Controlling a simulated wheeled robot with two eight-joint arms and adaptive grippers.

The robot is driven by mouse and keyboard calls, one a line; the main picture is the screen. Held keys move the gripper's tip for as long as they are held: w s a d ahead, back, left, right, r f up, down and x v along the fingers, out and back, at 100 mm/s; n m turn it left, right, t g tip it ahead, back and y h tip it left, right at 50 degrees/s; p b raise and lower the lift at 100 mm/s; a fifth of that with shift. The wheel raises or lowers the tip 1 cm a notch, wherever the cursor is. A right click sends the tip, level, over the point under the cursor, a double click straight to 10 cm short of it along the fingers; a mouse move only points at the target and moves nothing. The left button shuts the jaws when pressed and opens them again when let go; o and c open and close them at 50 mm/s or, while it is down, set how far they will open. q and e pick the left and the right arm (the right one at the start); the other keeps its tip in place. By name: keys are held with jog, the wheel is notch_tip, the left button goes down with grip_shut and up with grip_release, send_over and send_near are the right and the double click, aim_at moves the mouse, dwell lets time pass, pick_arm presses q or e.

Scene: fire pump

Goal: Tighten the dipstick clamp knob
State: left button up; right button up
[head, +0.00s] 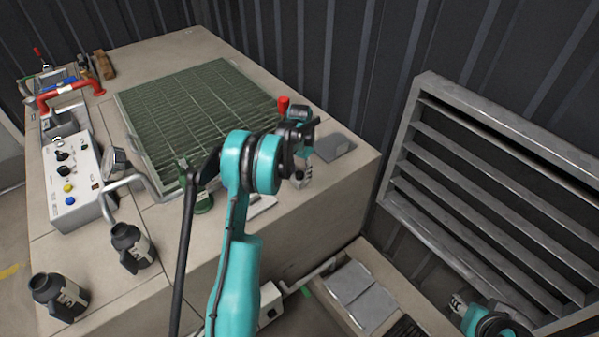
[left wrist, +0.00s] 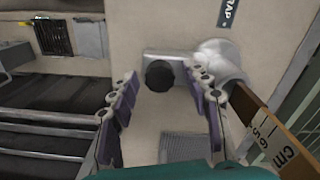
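A round black knob (left wrist: 160,75) sits on a small metal bracket (left wrist: 190,66) against a beige surface in the left wrist view. My left gripper (left wrist: 161,84) is open, with one finger on each side of the knob in the picture. No contact is visible. A brown strip with cm marks (left wrist: 268,140) slants along the right, close to the right-hand finger. In the head view my left gripper (head: 303,177) is over the right part of the beige housing, and the knob is hidden there. My right gripper (head: 457,303) shows partly at the bottom right; its opening is unclear.
The beige housing carries a green grille (head: 200,112), a control box (head: 75,180), a red handle (head: 70,92) and two black bottles (head: 58,296) (head: 132,246). A slatted metal frame (head: 480,190) stands at the right. A rounded grey fitting (left wrist: 218,62) adjoins the bracket.

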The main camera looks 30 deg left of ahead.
aim_at(300, 173)
pick_arm(q)
notch_tip(300, 173, up, 12)
dwell(0.7)
dwell(0.4)
jog(key=s+d+r+t, duration=0.3)
jog(key=s+d+r, duration=0.7)
jog(key=s+d, duration=0.25)
jog(key=s+d+f+t, duration=0.2)
jog(key=s+d, duration=0.2)
jog(key=s, duration=0.4)
jog(key=s+d+f+n+t, duration=0.1)
jog(key=s+d+f+t, duration=0.1)
jog(key=s+d, duration=0.3)
jog(key=s+f, duration=0.1)
jog(key=s, duration=0.2)
